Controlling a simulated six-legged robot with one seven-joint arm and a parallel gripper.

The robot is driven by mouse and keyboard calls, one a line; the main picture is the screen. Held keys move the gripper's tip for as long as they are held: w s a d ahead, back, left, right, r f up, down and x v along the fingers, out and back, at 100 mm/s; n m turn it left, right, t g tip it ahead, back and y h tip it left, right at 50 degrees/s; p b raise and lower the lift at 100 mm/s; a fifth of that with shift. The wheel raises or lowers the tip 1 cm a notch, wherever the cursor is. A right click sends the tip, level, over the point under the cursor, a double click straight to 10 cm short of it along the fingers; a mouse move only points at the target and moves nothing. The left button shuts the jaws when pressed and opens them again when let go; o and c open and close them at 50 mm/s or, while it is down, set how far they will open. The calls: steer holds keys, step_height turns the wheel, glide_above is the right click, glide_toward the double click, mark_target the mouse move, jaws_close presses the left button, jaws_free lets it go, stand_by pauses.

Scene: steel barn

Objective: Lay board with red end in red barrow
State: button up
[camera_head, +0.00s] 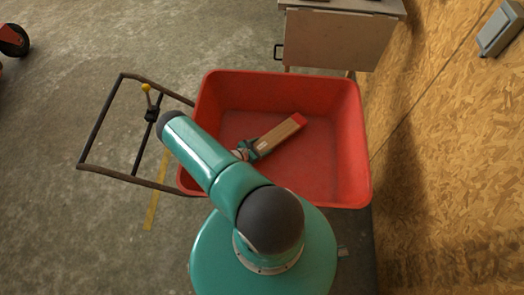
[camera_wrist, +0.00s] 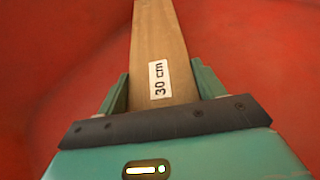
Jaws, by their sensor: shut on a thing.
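The red barrow (camera_head: 350,140) stands in the middle of the head view, with a black tube handle frame on its left. The wooden board (camera_head: 278,136) has a red end pointing up and right. It shows inside the barrow's outline. My gripper (camera_head: 246,151) is shut on the board near its other end. In the wrist view the board (camera_wrist: 160,40) runs up between the green fingers of my gripper (camera_wrist: 160,92) and bears a "30 cm" label. Red barrow surface (camera_wrist: 60,60) fills the background there. I cannot tell whether the board touches the barrow floor.
A pale cabinet or table (camera_head: 338,40) stands behind the barrow. A chipboard wall (camera_head: 450,150) rises close on the right, with a grey box (camera_head: 498,30) on it. A black wheel (camera_head: 13,40) shows at the far left. Concrete floor (camera_head: 60,220) on the left is clear.

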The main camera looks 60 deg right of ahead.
steer(key=shift+f, duration=1.9)
steer(key=o, duration=1.1)
steer(key=v, duration=0.7)
steer(key=shift+w+a+r, duration=0.1)
steer(key=shift+a+r, duration=0.05)
steer(key=shift+a, duration=0.1)
